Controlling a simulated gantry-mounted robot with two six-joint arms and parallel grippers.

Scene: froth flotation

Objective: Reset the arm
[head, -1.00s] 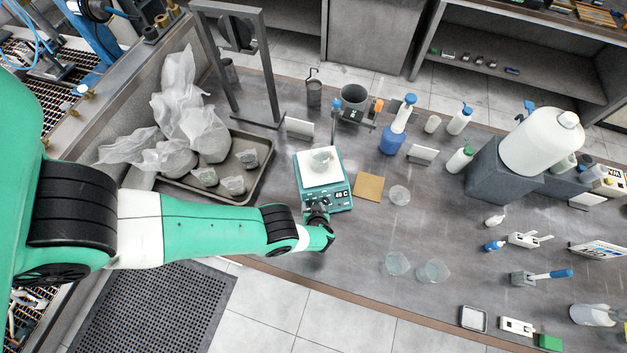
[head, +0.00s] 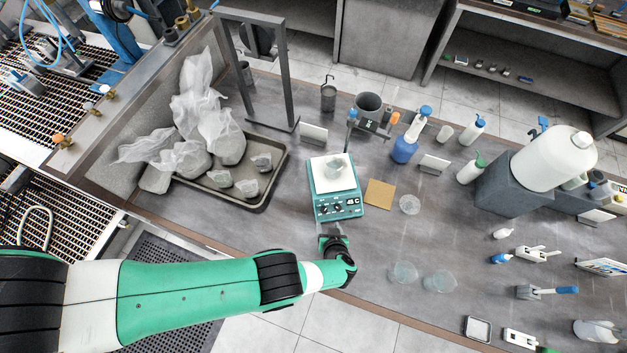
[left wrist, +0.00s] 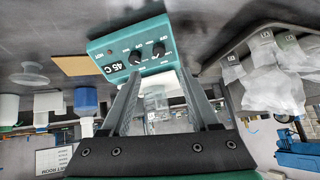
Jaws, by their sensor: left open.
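My left gripper (head: 332,232) is at the front of the teal hotplate (head: 337,203), apart from it, over the near part of the bench. Its jaws are open and empty; in the left wrist view the two fingers (left wrist: 163,105) stand apart, with the hotplate's front panel (left wrist: 133,53) beyond them. A small glass beaker (head: 335,170) stands on the hotplate's white top. My right gripper does not show in either view.
Two beakers (head: 403,273) stand near the front edge. A tray (head: 268,190) with bagged samples is at left. A blue bottle (head: 404,149) stands behind.

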